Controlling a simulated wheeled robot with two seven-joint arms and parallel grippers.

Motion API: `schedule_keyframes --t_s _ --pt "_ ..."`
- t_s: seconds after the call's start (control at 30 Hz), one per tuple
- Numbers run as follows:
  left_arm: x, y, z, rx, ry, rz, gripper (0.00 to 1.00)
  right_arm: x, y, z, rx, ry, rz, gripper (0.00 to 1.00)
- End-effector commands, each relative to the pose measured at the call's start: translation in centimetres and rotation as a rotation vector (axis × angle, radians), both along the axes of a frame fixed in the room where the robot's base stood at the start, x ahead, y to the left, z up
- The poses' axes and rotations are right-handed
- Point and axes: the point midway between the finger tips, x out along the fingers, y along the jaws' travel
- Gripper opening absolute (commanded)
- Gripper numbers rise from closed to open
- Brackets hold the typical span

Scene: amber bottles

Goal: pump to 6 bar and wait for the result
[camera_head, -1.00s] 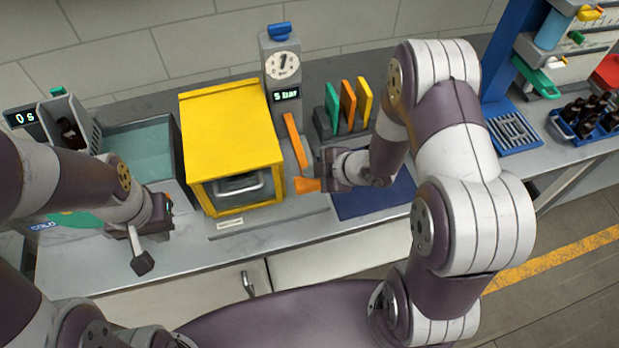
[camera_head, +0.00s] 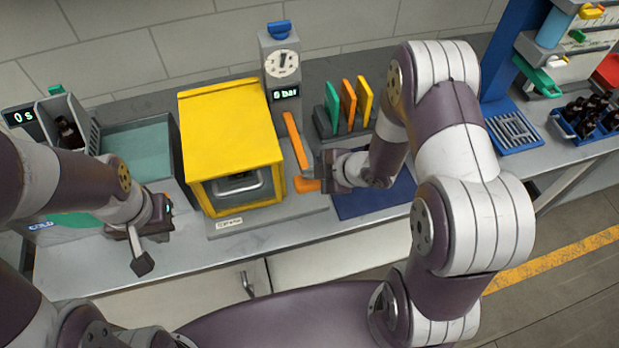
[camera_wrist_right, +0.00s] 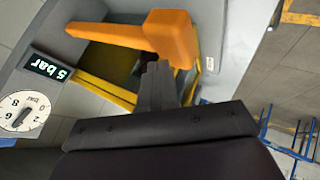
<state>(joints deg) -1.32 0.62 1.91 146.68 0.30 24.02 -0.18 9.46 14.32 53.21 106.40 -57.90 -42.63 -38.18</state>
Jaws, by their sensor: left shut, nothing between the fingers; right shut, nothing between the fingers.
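My left gripper (camera_head: 141,262) is shut and empty, over the counter's front left.
A timer display (camera_head: 22,117) at the left reads 0 s, beside a grey bin (camera_head: 66,125) with a bottle. Green, orange and yellow plates (camera_head: 348,103) stand in a rack behind a blue mat (camera_head: 372,200). A blue crate of bottles (camera_head: 590,120) stands far right.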

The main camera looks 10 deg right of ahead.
Motion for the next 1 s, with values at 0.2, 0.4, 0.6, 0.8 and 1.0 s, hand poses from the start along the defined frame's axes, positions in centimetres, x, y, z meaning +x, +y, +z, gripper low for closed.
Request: schedule_keyframes --t_s 0.2,0.4,0.6,0.8,1.0 --pt "0.0 0.0 0.0 0.000 0.000 0.000 0.00 0.0 0.0 0.0 0.000 0.000 0.000 0.00" --pt "0.0 0.0 -0.3 0.000 0.000 0.000 0.00 0.0 0.0 -0.3 0.000 0.000 0.000 0.00" --pt "0.0 0.0 -0.5 0.000 0.000 0.000 0.00 0.0 0.0 -0.5 0.000 0.000 0.000 0.00" --pt "0.0 0.0 -0.7 0.000 0.000 0.000 0.00 0.0 0.0 -0.8 0.000 0.000 0.000 0.00" --pt "0.0 0.0 -0.9 0.000 0.000 0.000 0.00 0.0 0.0 -1.0 0.000 0.000 0.000 0.00"
